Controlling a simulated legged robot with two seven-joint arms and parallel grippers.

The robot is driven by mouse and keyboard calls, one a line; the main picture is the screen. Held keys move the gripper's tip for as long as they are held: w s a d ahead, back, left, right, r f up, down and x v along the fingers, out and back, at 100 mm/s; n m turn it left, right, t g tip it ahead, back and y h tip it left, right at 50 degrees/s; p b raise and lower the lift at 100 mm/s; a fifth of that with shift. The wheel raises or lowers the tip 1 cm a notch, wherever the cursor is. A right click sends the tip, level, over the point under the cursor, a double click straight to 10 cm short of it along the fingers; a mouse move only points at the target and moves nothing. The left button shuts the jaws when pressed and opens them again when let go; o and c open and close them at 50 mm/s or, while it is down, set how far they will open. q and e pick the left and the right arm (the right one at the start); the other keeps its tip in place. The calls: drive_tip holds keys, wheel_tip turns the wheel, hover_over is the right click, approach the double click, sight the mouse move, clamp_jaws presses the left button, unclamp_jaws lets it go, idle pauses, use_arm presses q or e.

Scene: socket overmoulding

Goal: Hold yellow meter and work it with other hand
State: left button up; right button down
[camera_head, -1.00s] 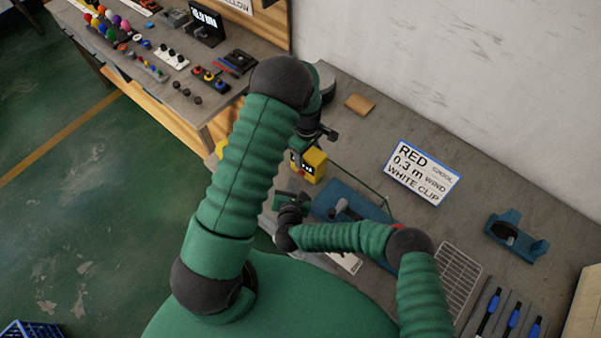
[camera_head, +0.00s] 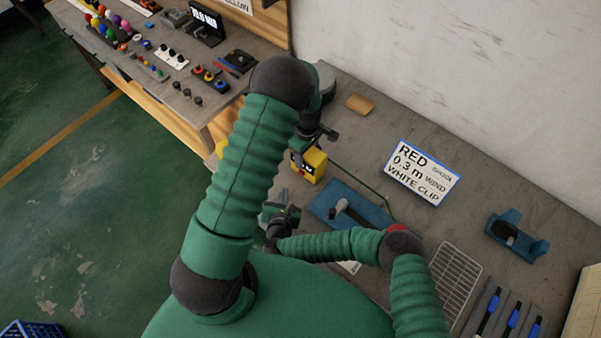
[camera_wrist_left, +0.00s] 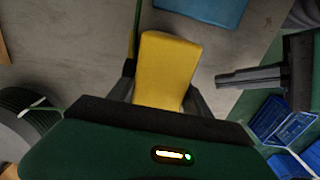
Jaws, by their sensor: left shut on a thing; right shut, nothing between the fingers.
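The yellow meter (camera_head: 309,166) has a dark face with light marks, too small to read. It also shows from behind in the left wrist view (camera_wrist_left: 166,70). My left gripper (camera_head: 312,140) is shut on the meter, with a finger on each side of it in the wrist view (camera_wrist_left: 165,95). My right gripper (camera_head: 280,212) is shut and empty, a little below and left of the meter in the head view. In the wrist view it comes in from the right (camera_wrist_left: 250,78), apart from the meter.
A blue fixture (camera_head: 350,208) lies right of the meter, with a thin green cord nearby. A sign (camera_head: 422,172) reads RED, 0.3 m, WHITE CLIP. A wire rack (camera_head: 455,272), blue-handled tools (camera_head: 512,318) and another blue holder (camera_head: 516,240) are farther right.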

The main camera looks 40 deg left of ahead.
use_arm(q)
drive_tip(key=o, duration=1.4)
